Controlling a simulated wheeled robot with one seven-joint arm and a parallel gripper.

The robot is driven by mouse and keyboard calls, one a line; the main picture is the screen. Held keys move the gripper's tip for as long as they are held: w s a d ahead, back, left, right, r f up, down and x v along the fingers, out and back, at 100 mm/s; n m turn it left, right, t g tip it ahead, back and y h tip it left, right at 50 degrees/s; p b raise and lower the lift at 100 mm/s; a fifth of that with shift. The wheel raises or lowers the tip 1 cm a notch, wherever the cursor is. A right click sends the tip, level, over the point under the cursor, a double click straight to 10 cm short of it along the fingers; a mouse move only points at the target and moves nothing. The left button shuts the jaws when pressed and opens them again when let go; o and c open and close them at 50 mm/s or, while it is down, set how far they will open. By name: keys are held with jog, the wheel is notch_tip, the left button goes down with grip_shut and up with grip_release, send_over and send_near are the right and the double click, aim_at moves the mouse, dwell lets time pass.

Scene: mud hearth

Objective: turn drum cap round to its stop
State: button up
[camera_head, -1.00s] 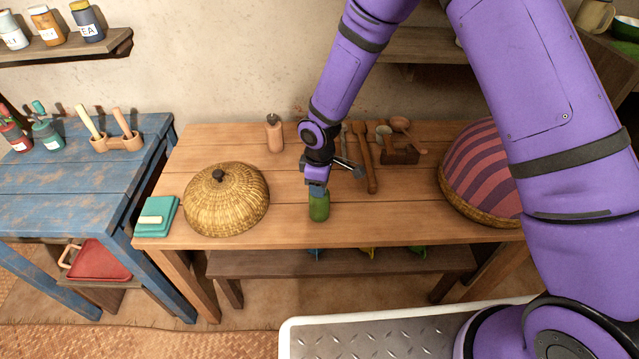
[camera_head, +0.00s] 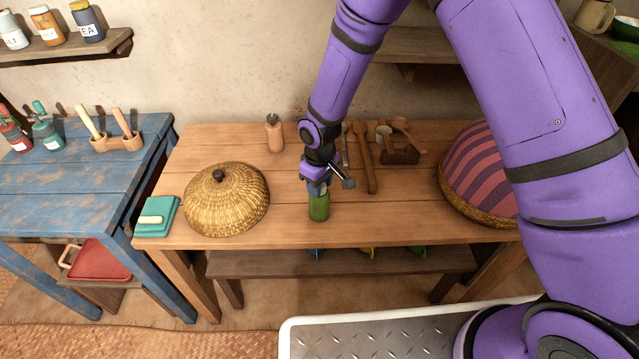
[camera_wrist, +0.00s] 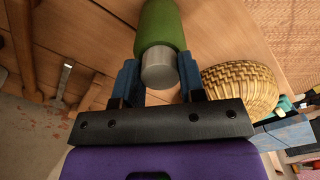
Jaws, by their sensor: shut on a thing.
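A green drum (camera_head: 319,208) stands upright on the wooden table near its front edge. Its grey cap (camera_wrist: 158,68) shows in the wrist view, at the end of the green body (camera_wrist: 160,25). In the head view my gripper hides the cap. My gripper (camera_head: 318,187) points down over the drum's top. In the wrist view its two blue fingers (camera_wrist: 159,72) lie on either side of the cap, and it is shut on the cap. How far round the cap stands cannot be told; no stop mark is visible.
A woven dome (camera_head: 226,202) stands left of the drum, with a teal cloth (camera_head: 158,216) beyond it. A pinkish bottle (camera_head: 274,133) and wooden utensils (camera_head: 365,160) are behind. A striped dome (camera_head: 480,175) is at right. Bare tabletop (camera_head: 385,220) lies right of the drum.

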jog(key=o, duration=0.9)
notch_tip(320, 180, up, 11)
jog(key=shift+f, duration=0.1)
dwell(0.5)
